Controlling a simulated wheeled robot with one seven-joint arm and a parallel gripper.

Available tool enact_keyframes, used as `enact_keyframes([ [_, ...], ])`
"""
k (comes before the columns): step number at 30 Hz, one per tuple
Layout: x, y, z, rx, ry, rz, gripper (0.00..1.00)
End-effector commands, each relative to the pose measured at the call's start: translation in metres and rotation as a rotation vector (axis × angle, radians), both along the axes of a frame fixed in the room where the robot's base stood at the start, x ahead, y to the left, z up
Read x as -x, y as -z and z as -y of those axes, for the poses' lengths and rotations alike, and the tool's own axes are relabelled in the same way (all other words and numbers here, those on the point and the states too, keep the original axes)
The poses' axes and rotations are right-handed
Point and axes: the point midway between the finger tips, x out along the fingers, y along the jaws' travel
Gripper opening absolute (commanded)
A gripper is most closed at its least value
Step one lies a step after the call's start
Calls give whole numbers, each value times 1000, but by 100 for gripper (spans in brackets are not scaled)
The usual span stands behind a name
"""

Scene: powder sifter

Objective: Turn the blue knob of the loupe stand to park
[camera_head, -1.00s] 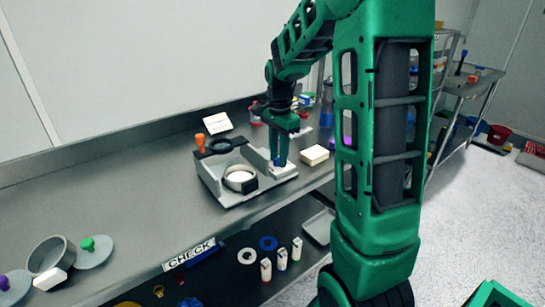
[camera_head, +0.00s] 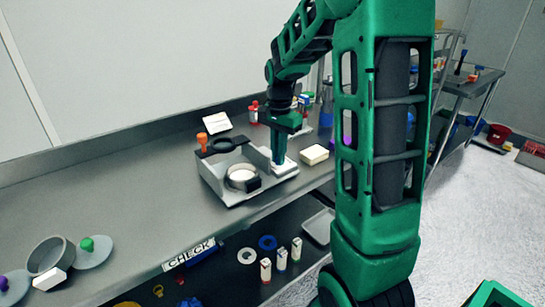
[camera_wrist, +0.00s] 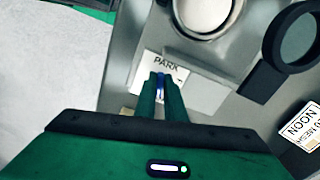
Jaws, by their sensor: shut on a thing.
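The grey loupe stand (camera_head: 214,182) sits on the metal bench, with a black loupe ring (camera_head: 222,144), an orange knob (camera_head: 202,140) and a round pale dish (camera_head: 242,178). My gripper (camera_head: 279,160) points down at the stand's right-hand part. In the wrist view my gripper (camera_wrist: 162,80) is shut on the blue knob (camera_wrist: 160,88), a sliver of which shows between the fingers. A white plate reading PARK (camera_wrist: 168,64) lies just beyond the fingertips. The fingers hide most of the knob, so its exact angle cannot be told.
A cream block (camera_head: 315,154) lies right of the stand, and a tilted white card (camera_head: 217,123) stands behind it. Bottles (camera_head: 253,112) stand at the back. A CHECK sign (camera_head: 189,254) marks the front edge.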

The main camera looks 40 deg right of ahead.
Motion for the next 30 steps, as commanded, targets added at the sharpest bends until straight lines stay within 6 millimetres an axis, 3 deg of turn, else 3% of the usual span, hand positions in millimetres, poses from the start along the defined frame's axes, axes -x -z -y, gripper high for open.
enact_keyframes([
  [30, -2, -1, -3, -1, -971, 4, 0],
])
